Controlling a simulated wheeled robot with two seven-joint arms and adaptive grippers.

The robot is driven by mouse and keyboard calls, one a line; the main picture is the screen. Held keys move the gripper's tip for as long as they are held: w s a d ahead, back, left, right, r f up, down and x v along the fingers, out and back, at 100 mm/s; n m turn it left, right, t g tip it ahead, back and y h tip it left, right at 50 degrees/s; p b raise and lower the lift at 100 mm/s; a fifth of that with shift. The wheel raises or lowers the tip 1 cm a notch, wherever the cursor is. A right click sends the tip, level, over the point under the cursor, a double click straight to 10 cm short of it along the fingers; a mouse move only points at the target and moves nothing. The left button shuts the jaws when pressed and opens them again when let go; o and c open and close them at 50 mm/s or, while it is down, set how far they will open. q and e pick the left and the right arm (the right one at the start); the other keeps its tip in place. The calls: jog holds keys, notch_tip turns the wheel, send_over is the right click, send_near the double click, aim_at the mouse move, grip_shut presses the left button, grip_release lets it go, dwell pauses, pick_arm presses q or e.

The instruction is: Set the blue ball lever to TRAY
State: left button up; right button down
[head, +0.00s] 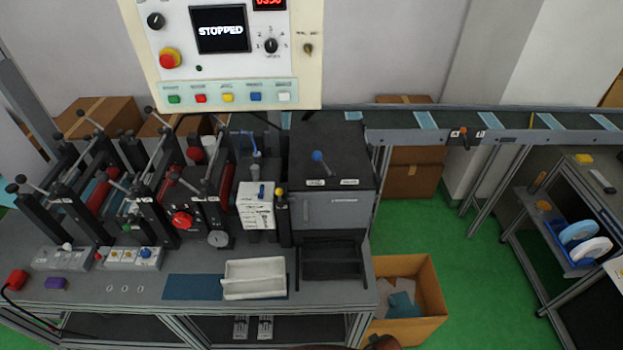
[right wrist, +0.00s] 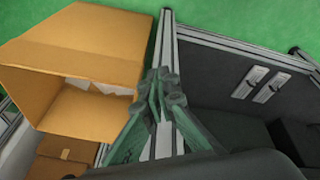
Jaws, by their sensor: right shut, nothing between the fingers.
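The blue ball lever (head: 318,157) stands on top of the dark machine housing (head: 350,150), right of centre in the head view. Its stem tilts, with the ball up and to the left of its foot. Two small white labels, a left one (head: 315,183) and a right one (head: 349,182), sit in front of the lever; their words are too small to read. My right gripper (right wrist: 171,88) is shut and empty in the right wrist view, with a bench frame and the floor behind it, away from the lever. My left gripper is not in view.
A control panel (head: 145,60) reading STOPPED hangs above the line. Rollers and upright levers crowd the left. A yellow-topped lever (head: 279,192) stands near the housing. A white tray (head: 228,293) lies on the bench front. An open cardboard box (head: 432,300) stands on the floor.

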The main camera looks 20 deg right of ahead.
jog(key=w+r+t+p, duration=0.1)
jog(key=w+r+p, duration=0.25)
jog(key=r, duration=2.25)
jog(key=w+a+r+n+t+h, duration=0.1)
jog(key=w+a+r+n+t, duration=0.25)
jog(key=w+r, duration=0.6)
jog(key=w+a+r+n+t+h, duration=0.1)
jog(key=w+a+r+n+t, duration=0.3)
jog(key=w+r, duration=0.5)
jog(key=w+a+r+n+t, duration=0.2)
jog(key=w+a+r+n, duration=0.1)
jog(key=r, duration=0.3)
jog(key=w+a+r+n+t, duration=0.1)
jog(key=w+a+r+n, duration=0.2)
jog(key=r, duration=0.4)
jog(key=w+a+r+n+t, duration=0.2)
jog(key=a+r+n, duration=0.1)
jog(key=r, duration=0.4)
jog(key=shift+w+a+r+t, duration=0.15)
jog(key=shift+w+a+t, duration=0.25)
jog(key=shift+a, duration=0.1)
jog(key=shift+w, duration=0.1)
